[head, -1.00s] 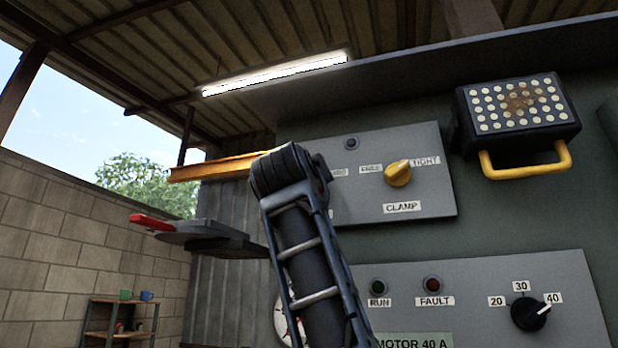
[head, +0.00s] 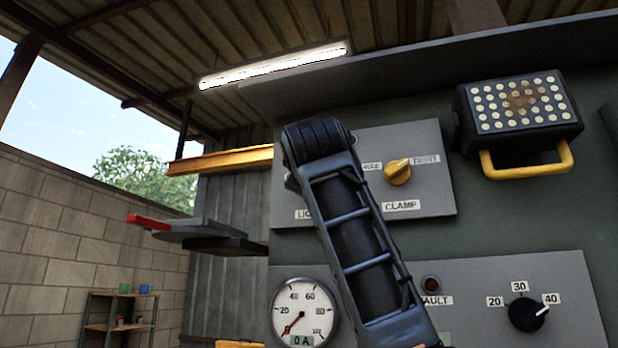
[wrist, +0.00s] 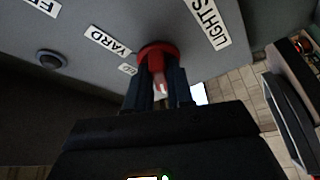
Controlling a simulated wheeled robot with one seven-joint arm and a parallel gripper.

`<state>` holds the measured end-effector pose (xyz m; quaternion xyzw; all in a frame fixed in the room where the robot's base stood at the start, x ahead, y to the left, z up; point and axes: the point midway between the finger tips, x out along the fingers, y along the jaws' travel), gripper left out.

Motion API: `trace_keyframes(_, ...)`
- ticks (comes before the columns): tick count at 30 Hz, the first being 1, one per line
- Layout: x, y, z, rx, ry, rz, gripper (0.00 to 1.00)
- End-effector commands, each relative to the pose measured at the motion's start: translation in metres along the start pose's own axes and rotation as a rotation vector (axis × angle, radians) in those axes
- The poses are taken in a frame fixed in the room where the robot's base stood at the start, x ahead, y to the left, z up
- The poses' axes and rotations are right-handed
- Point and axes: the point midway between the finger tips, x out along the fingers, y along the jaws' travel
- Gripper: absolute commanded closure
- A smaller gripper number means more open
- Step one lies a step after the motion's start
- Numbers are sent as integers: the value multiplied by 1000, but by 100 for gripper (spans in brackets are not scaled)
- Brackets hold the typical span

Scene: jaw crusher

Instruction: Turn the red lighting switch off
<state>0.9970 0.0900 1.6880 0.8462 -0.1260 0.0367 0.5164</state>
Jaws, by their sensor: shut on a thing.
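The red lighting switch (wrist: 152,49) is a round red knob on the grey panel in the wrist view, between the LIGHTS label (wrist: 208,22) and the YARD label (wrist: 107,41). My gripper (wrist: 158,82) is shut on the knob, with a dark finger on each side of its red handle. Part of the knob is hidden by the fingers. In the head view my arm hides the switch and gripper; the panel (head: 436,150) shows to their right. The tube lamp (head: 273,67) under the roof is lit.
On the same panel is the yellow CLAMP knob (head: 398,172). A floodlight with a yellow handle (head: 527,160) sticks out at right. Below are a gauge (head: 305,312) and a black dial (head: 528,314). A grey plate with a red end (head: 150,222) juts out at left.

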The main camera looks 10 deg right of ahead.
Motion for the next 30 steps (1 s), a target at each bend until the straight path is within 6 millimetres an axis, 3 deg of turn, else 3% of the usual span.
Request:
trace_keyframes(15, 0, 0, -2, -17, 3, -7, 100)
trace_keyframes(16, 0, 0, -2, -17, 3, -7, 76)
trace_keyframes(21, 0, 0, -1, -17, 2, -7, 60)
trace_keyframes(30, -2, 0, 0, -16, 1, -6, 57)
